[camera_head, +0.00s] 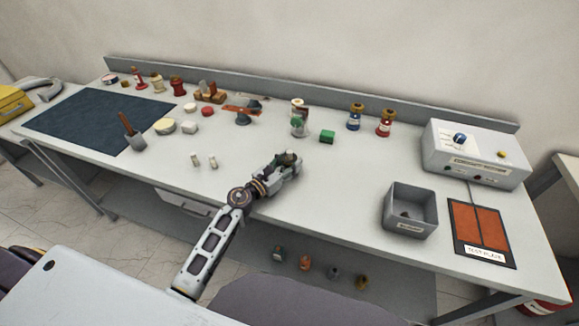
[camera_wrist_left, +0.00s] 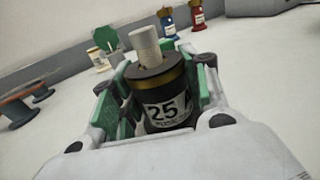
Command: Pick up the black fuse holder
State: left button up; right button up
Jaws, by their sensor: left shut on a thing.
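The black fuse holder (camera_wrist_left: 165,92) fills the middle of the left wrist view. It has a gold band, a white label reading 25 and a pale grey cylindrical stub on top. My left gripper (camera_wrist_left: 160,100) is shut on it, with the green-padded fingers on either side. In the head view my left gripper (camera_head: 283,168) is over the middle front of the workbench, and only the top of the holder (camera_head: 291,157) shows between the fingers. I cannot tell whether the holder's base touches the bench. My right gripper is not in view.
A grey bin (camera_head: 410,211), an orange test pad (camera_head: 478,226) and a control box (camera_head: 475,153) are to the right.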

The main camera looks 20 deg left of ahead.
pick_arm(q)
jog(key=shift+c, duration=1.3)
jog(key=shift+r, duration=0.1)
jog(key=shift+r+p, duration=0.4)
jog(key=shift+r, duration=0.2)
jog(key=shift+r+p, duration=2.35)
jog(key=shift+r, duration=2)
